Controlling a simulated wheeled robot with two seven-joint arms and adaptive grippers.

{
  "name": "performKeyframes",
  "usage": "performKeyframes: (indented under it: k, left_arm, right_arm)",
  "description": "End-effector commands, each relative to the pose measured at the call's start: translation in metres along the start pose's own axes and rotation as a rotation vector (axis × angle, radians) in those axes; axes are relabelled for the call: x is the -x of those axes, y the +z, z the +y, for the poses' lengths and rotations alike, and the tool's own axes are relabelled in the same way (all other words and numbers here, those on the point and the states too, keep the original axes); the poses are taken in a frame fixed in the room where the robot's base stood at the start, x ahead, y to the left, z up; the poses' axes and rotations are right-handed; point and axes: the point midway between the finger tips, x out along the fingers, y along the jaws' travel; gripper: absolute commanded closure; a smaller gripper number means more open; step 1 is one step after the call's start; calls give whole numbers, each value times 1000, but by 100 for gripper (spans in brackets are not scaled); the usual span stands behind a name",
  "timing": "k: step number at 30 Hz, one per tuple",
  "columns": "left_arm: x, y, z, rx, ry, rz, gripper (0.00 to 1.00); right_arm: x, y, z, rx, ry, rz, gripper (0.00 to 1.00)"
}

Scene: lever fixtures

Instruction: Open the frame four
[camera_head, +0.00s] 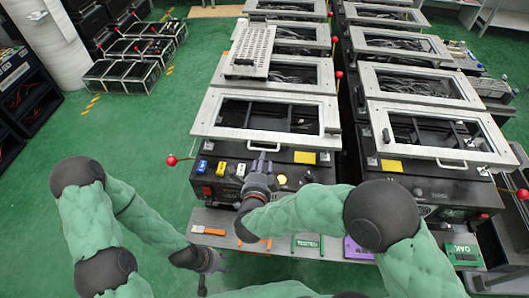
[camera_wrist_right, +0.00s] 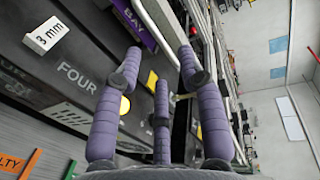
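Frame four (camera_head: 322,120) is a light metal frame lying flat over the top of the near left black machine (camera_head: 220,170). The word FOUR (camera_wrist_right: 77,77) shows on a dark box face in the right wrist view. My right gripper (camera_head: 262,165) is at the middle of the frame's front edge. In the right wrist view its purple fingers (camera_wrist_right: 160,95) are spread apart, with a pale metal bar (camera_wrist_right: 155,25) beyond the tips. I cannot tell whether they touch it. My left gripper (camera_head: 210,260) is low, left of the bench; its fingers are unclear.
A red-ball lever (camera_head: 171,160) sticks out left of the machine. A second row of framed machines (camera_head: 430,160) stands close on the right. A bench (camera_head: 230,220) with coloured tags lies in front. Open green floor (camera_head: 130,130) is to the left.

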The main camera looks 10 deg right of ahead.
Motion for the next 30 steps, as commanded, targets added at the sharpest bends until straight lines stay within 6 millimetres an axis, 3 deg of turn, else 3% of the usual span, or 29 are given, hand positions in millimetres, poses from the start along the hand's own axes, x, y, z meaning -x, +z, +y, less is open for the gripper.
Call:
performKeyframes:
  k: [3, 10, 24, 28, 30]
  left_arm:
    - [-9, 0, -3, 0, 0, 0, 60]
    - [-17, 0, -6, 0, 0, 0, 60]
    - [-19, -1, -7, 0, 0, 0, 60]
    - [-19, -1, -7, 0, 0, 0, 60]
    - [-19, -1, -7, 0, 0, 0, 60]
  right_arm:
    - [-24, -1, 3, 0, 1, 3, 61]
    - [-55, -1, 2, 1, 0, 1, 61]
    - [-66, 0, 0, 3, 0, -1, 61]
    - [-66, 0, 0, 3, 0, -1, 97]
    - [-66, 0, 0, 3, 0, -1, 100]
